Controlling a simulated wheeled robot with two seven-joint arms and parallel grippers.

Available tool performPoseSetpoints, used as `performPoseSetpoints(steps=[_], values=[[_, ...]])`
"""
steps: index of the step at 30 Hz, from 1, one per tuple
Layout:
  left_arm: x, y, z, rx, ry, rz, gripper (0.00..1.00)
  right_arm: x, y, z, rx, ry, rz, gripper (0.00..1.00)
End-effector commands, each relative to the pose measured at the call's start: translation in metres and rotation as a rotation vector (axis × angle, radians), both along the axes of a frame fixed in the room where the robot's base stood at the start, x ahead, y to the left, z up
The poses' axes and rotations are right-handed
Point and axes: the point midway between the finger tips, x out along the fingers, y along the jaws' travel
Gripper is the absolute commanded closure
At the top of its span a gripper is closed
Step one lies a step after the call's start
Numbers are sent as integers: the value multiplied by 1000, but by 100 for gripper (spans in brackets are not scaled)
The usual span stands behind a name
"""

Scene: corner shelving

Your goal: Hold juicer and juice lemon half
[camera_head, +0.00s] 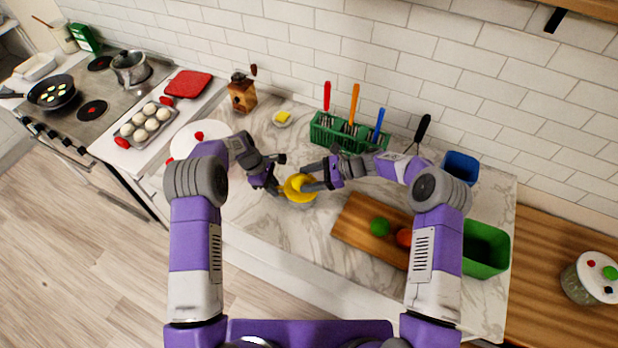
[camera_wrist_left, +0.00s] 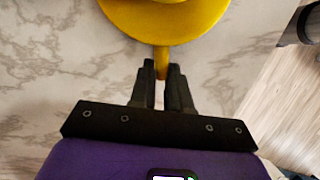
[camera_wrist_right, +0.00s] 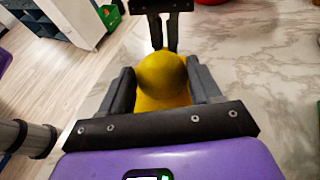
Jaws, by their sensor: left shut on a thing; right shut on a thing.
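The yellow juicer (camera_head: 300,194) is on the marble counter between my grippers, its dish and handle (camera_wrist_left: 162,60) showing in the left wrist view. My left gripper (camera_head: 277,187) is shut on the handle; its fingers (camera_wrist_left: 162,72) close around the handle's end. My right gripper (camera_head: 308,183) is over the juicer. In the right wrist view its fingers (camera_wrist_right: 162,85) are shut on a rounded yellow lemon half (camera_wrist_right: 162,72), at the juicer's dish (camera_wrist_right: 160,103). The juicer's cone is hidden, and I cannot tell how firmly the lemon touches it.
A wooden board (camera_head: 352,226) with a green round item (camera_head: 380,226) and a red one (camera_head: 404,237) lies to the right. A green utensil rack (camera_head: 324,133) stands behind. A green bin (camera_head: 487,250) and blue container (camera_head: 461,167) are farther right. Counter in front of the juicer is clear.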

Motion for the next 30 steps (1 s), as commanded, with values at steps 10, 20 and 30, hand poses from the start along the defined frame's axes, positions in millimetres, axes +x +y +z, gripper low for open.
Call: performPoseSetpoints(steps=[10,20,30], values=[[-1,0,-1,0,2,-1,100,0,0,27,-1,-1,1,66],[0,0,-1,0,1,0,100,0,0,54,0,-1,1,66],[0,0,0,0,1,0,100,0,0,77,0,0,1,66]])
